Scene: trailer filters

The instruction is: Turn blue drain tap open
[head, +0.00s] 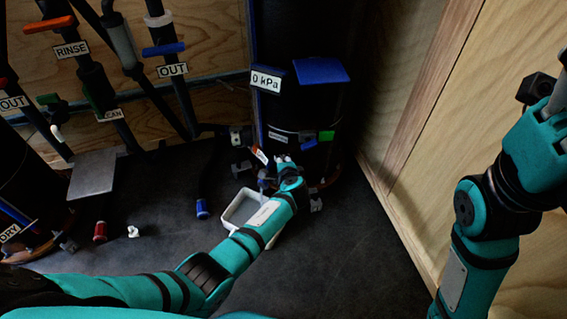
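A black filter housing (292,108) with a "0 kPa" sign (266,80) stands at the back centre in the head view. A small blue handle (310,145) shows low on its front, beside a green one (326,136); I cannot tell for certain which blue part is the drain tap. My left gripper (268,178) is low at the front of this housing, below and left of the blue handle. Its fingers are small, dark and partly hidden by my wrist, so contact and opening are unclear. My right gripper (541,89) is raised at the right edge, partly cut off, far from the housing.
A white tray (228,216) lies on the dark floor under my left forearm. Pipes with an orange handle (49,25), a blue handle (164,49) and labels stand at the left. Blue (202,208) and red (100,231) fittings lie on the floor. A wooden wall (425,120) bounds the right.

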